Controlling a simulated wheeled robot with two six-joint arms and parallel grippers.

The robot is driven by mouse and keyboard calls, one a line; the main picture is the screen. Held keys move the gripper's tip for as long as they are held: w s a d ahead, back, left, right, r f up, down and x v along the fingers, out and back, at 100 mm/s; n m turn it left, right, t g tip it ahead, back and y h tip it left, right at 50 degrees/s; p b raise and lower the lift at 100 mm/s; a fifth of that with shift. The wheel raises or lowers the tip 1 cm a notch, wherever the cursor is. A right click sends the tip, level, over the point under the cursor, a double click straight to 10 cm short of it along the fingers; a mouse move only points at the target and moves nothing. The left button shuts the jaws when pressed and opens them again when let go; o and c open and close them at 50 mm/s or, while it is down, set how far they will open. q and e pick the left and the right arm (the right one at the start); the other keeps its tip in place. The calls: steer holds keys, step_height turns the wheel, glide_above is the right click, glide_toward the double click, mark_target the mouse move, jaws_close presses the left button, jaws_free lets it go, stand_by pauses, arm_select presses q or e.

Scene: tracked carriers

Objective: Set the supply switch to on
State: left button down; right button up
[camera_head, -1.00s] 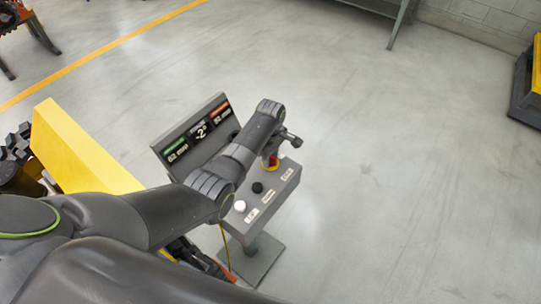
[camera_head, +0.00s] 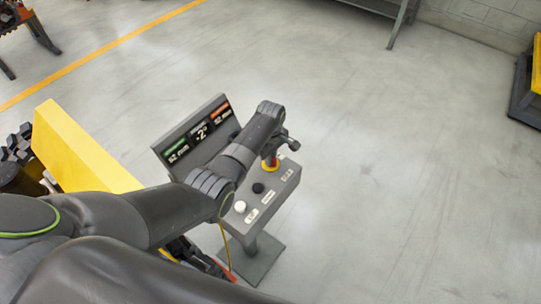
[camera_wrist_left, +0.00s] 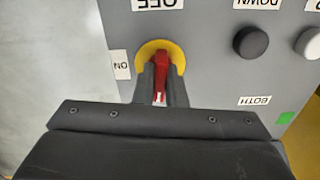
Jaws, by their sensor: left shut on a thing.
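The supply switch is a red handle (camera_wrist_left: 161,64) on a round yellow plate (camera_wrist_left: 176,50), on the grey control box (camera_head: 262,213). In the left wrist view an OFF label (camera_wrist_left: 156,4) sits above the plate and an ON label (camera_wrist_left: 121,65) to its left. My left gripper (camera_wrist_left: 161,84) is shut on the red handle, one finger on each side. The handle's white-marked end points down in that view, toward my wrist. In the head view my forearm and wrist cover part of the box, and the switch (camera_head: 271,161) shows just below the gripper. My right gripper is not in view.
A black button (camera_head: 258,188) and a white button (camera_head: 240,206) lie beside the switch. A tilted display (camera_head: 196,140) stands behind the box. A yellow block (camera_head: 82,150) is at left.

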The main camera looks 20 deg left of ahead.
arm_select(q)
steer(key=m, duration=0.2)
steer(key=shift+r+m+p, duration=0.1)
steer(key=shift+m+p, duration=0.2)
steer(key=shift+p, duration=0.1)
steer(key=m, duration=0.4)
steer(key=shift+m, duration=0.3)
steer(key=m, duration=0.4)
steer(key=shift+w+m, duration=0.1)
steer(key=shift+m, duration=2.4)
steer(key=c, duration=1.5)
jaws_free()
